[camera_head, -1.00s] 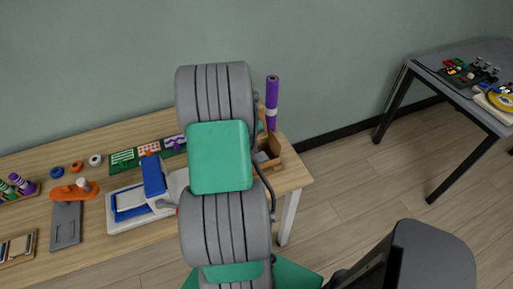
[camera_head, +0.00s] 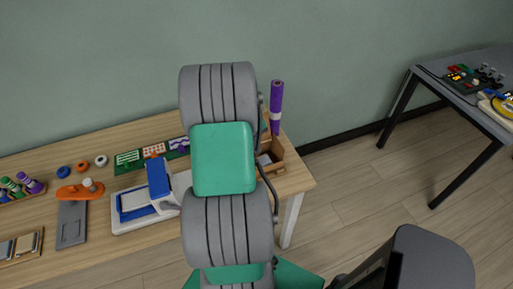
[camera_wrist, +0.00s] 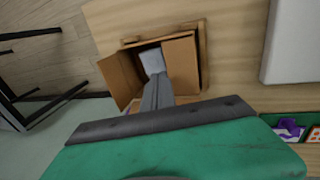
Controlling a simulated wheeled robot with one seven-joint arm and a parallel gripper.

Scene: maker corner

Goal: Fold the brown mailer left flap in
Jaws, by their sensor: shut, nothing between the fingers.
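The brown mailer (camera_wrist: 128,60) is an open cardboard box in the wrist view, with a pale grey item (camera_wrist: 153,60) inside. One flap (camera_wrist: 120,80) stands out at the picture's left. Another brown panel (camera_wrist: 182,66) lies on the right side of the opening. My gripper (camera_wrist: 157,82) is shut and empty, its grey fingers pointing at the box opening between these two panels. Whether the fingers touch the box I cannot tell. In the head view the mailer (camera_head: 272,160) shows at the table's right end, partly hidden by my arm, and the gripper is hidden.
The wooden table (camera_head: 40,265) holds a blue-and-white device (camera_head: 140,208), an orange tool (camera_head: 80,191) and a grey plate (camera_head: 71,225) left of my arm. A purple roll (camera_head: 276,105) stands behind the mailer. A grey table (camera_head: 455,90) and a dark chair (camera_head: 430,260) are at right.

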